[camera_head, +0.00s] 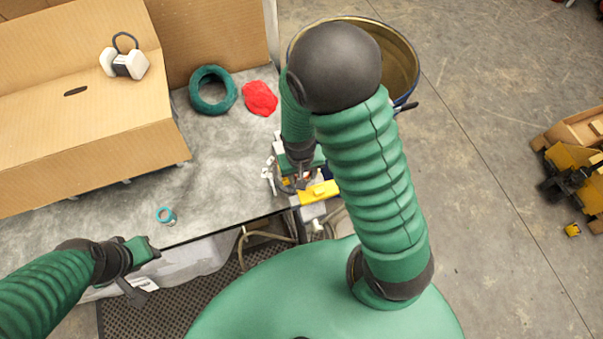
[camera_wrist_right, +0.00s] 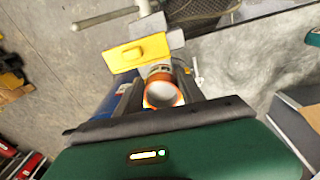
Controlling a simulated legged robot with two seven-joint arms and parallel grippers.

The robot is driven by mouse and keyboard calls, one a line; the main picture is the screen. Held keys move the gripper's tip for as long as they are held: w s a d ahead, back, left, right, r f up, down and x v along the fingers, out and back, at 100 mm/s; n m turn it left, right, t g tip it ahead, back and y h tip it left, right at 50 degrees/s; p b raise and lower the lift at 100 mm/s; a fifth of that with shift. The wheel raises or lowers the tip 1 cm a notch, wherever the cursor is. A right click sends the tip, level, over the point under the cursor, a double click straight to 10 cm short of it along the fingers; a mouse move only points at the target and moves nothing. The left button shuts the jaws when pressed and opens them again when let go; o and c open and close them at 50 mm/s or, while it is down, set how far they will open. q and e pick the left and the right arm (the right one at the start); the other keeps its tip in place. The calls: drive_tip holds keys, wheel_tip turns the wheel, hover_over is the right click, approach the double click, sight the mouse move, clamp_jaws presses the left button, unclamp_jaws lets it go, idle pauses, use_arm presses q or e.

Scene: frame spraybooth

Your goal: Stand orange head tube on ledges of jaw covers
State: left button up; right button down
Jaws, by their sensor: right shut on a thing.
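In the right wrist view the orange head tube (camera_wrist_right: 163,92) is a short tube with a white inside, its open end facing the camera. My right gripper (camera_wrist_right: 160,95) is shut on it, with a finger at each side. A yellow jaw cover (camera_wrist_right: 138,53) lies just past the tube; I cannot tell if they touch. In the head view the yellow jaw cover (camera_head: 320,193) is at the table's right front corner, and my right gripper (camera_head: 300,183) is beside it. The tube is mostly hidden there. My left gripper (camera_head: 143,252) is at the table's front edge, away from the vise.
A small teal-rimmed cup (camera_head: 166,216) stands on the grey table (camera_head: 225,180). A teal ring (camera_head: 212,91) and red cloth (camera_head: 260,98) lie farther back. A cardboard box (camera_head: 85,150) fills the left. A large drum (camera_head: 402,70) stands beyond the table's right edge.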

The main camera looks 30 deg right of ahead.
use_arm(q)
drive_tip(key=shift+d, duration=0.1)
use_arm(e)
drive_tip(key=shift+d, duration=0.1)
drive_tip(key=shift+d+f, duration=0.25)
drive_tip(key=shift+f, duration=0.1)
use_arm(q)
drive_tip(key=shift+d+f+b, duration=0.25)
drive_tip(key=shift+f+b, duration=0.1)
drive_tip(key=shift+b, duration=0.05)
use_arm(e)
drive_tip(key=shift+f, duration=0.2)
use_arm(q)
drive_tip(key=shift+a+f, duration=0.2)
drive_tip(key=shift+f, duration=0.05)
use_arm(e)
drive_tip(key=shift+f, duration=0.25)
drive_tip(key=c, duration=0.9)
unclamp_jaws()
drive_tip(key=shift+o, duration=1.2)
use_arm(q)
drive_tip(key=shift+d, duration=0.1)
